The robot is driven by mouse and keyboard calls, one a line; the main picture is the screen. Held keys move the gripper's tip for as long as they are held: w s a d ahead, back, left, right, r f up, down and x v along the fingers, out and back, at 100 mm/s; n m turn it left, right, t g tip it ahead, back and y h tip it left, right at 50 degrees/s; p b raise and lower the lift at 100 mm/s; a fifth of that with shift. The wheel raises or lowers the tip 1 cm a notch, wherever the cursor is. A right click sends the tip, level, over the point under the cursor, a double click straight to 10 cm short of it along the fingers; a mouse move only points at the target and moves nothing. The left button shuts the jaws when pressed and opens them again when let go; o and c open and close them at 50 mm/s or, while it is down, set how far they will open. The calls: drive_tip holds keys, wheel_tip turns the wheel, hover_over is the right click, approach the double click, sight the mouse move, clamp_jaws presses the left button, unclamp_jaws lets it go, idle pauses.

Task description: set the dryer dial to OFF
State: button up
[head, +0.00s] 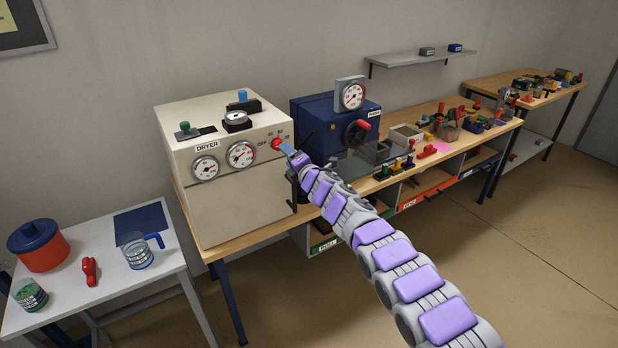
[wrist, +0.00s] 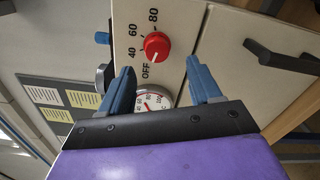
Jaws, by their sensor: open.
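The dryer (head: 225,205) is a cream box labelled DRYER, standing on a wooden bench. Its red dial (head: 276,143) is at the front right, with OFF and number marks around it. In the wrist view the red dial (wrist: 156,46) is just beyond my fingertips, with OFF, 40, 60 and 80 around it. A small pale mark shows on the knob's OFF side, but its exact setting is hard to tell. My gripper (wrist: 160,68) is open, its two blue fingers apart and nothing between them. In the head view my gripper (head: 291,154) is close to the dial's right side.
White gauges (head: 241,155) sit left of the dial. A dark handle (wrist: 275,58) is beside the dial panel. A blue machine (head: 310,122) with a gauge stands to the right. A white table (head: 110,290) with a red pot (head: 40,250) is at left.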

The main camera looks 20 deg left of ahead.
drive_tip(key=b+v, duration=0.3)
drive_tip(key=v, duration=0.8)
drive_tip(key=shift+d+b, duration=0.2)
drive_tip(key=shift+b, duration=0.1)
idle(1.1)
drive_tip(key=shift+s+f, duration=0.1)
drive_tip(key=shift+f, duration=0.05)
